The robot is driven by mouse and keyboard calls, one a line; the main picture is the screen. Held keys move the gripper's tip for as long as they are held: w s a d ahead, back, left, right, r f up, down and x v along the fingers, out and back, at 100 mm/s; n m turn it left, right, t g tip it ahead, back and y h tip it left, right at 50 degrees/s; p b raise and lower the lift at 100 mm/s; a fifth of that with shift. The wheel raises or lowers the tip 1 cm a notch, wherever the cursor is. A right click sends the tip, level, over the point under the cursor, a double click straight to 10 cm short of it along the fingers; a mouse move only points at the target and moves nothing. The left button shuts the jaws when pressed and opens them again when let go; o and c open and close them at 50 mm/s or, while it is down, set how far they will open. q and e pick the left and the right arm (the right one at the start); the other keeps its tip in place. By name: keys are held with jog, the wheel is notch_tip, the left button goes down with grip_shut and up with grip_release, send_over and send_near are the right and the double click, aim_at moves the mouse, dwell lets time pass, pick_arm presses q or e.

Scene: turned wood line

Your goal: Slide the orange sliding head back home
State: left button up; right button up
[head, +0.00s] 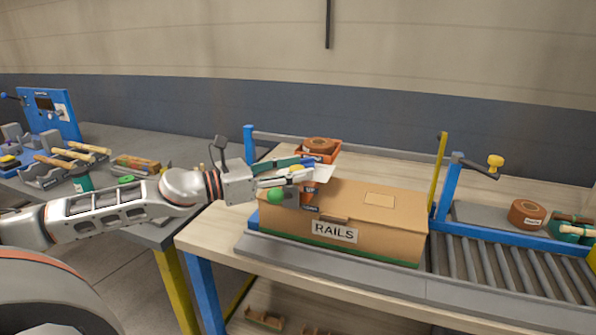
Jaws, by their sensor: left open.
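The orange sliding head (325,157) sits at the back left of the carton, by the grey rail (385,153), with a brown tape roll on top. An orange part with a dark label hangs lower, against the carton's left end. A green ball knob (275,196) shows just below my gripper. My left gripper (308,172) comes in from the left, open, in front of the head and partly hiding it. I cannot tell whether its fingers touch the head. My right gripper is not in view.
A closed carton (380,218) marked RAILS lies on the bench below the rail. Blue posts stand at both rail ends, a yellow upright (438,175) at its right. A roller conveyor (505,265) runs to the right. A grey table (130,145) with tools stands left.

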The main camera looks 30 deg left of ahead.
pick_arm(q)
jog(key=shift+w+d, duration=0.15)
jog(key=shift+w, duration=0.2)
grip_shut()
